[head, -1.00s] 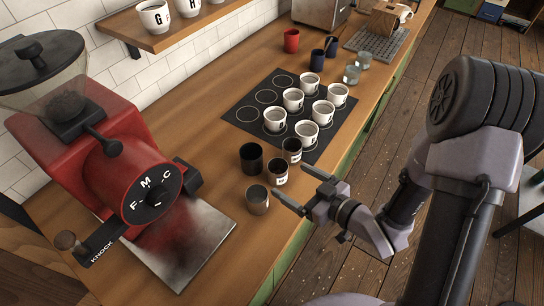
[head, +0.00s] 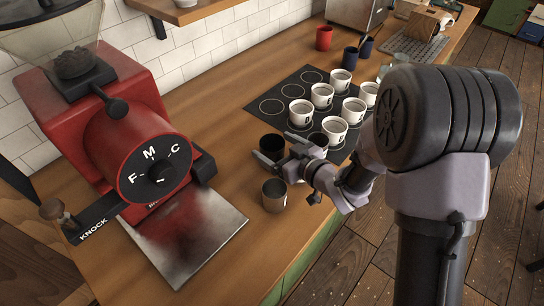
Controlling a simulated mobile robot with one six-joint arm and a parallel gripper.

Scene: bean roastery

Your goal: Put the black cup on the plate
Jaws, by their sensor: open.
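A plain black cup (head: 270,143) stands upright on the wooden counter, partly hidden by my gripper. My gripper (head: 273,146) is open and empty. Its two fingers point left, and the black cup shows between their tips; I cannot tell whether they touch it or are level with it. I cannot make out a plate clearly.
A bronze-grey cup (head: 274,194) stands just in front of the gripper. Several white cups (head: 301,111) stand on a black mat (head: 271,105) behind. A red grinder (head: 117,125) with a metal tray (head: 200,240) is at left. A red cup (head: 324,38) stands farther back.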

